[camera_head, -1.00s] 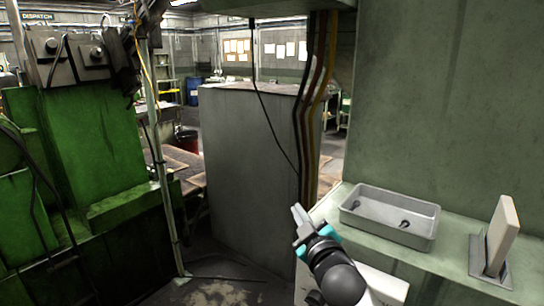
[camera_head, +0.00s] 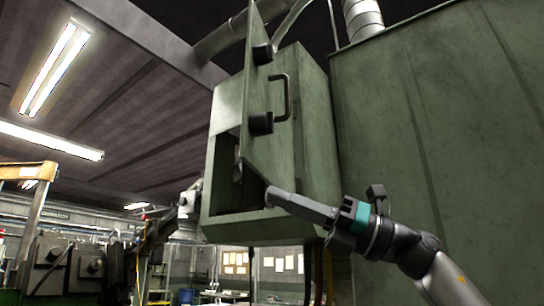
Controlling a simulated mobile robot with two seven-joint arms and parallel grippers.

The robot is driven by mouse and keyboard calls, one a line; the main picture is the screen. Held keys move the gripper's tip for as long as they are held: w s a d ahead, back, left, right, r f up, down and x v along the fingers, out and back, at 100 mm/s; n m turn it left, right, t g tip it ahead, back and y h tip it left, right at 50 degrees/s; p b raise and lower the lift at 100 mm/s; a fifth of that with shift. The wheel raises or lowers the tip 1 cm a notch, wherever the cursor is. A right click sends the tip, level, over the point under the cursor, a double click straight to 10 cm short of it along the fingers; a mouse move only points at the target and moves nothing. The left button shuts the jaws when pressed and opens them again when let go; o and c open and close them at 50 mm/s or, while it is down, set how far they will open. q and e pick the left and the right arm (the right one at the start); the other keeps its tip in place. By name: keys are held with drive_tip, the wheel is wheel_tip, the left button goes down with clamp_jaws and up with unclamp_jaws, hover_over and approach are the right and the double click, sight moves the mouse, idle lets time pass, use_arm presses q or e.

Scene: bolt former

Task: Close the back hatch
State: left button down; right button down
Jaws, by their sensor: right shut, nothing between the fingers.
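The back hatch (camera_head: 283,145) is a green metal door on a green wall-mounted box (camera_head: 318,130), seen from below. It stands open, swung out from the box, with a dark handle (camera_head: 281,97) and two black knobs (camera_head: 260,123) on it. The dark inside of the box shows to the left of the hatch. My right gripper (camera_head: 270,196) is shut and empty. Its tip points left, just below the hatch's lower end and in front of the box's bottom edge. I cannot tell whether it touches the hatch. My left gripper is not in view.
A large green machine wall (camera_head: 440,110) fills the right, close behind my right arm. Pipes (camera_head: 362,18) run above the box. Cables hang below it. Free air lies left of the box, under the ceiling lights (camera_head: 55,68).

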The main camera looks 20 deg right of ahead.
drive_tip(key=s+d+r+n+h, duration=0.3)
drive_tip(key=s+d+r, duration=0.15)
drive_tip(key=s, duration=0.25)
drive_tip(key=t+h, duration=0.2)
drive_tip(key=h, duration=0.1)
approach(253, 149)
drive_tip(key=x, duration=0.7)
drive_tip(key=shift+p, duration=0.35)
drive_tip(key=shift+t, duration=0.3)
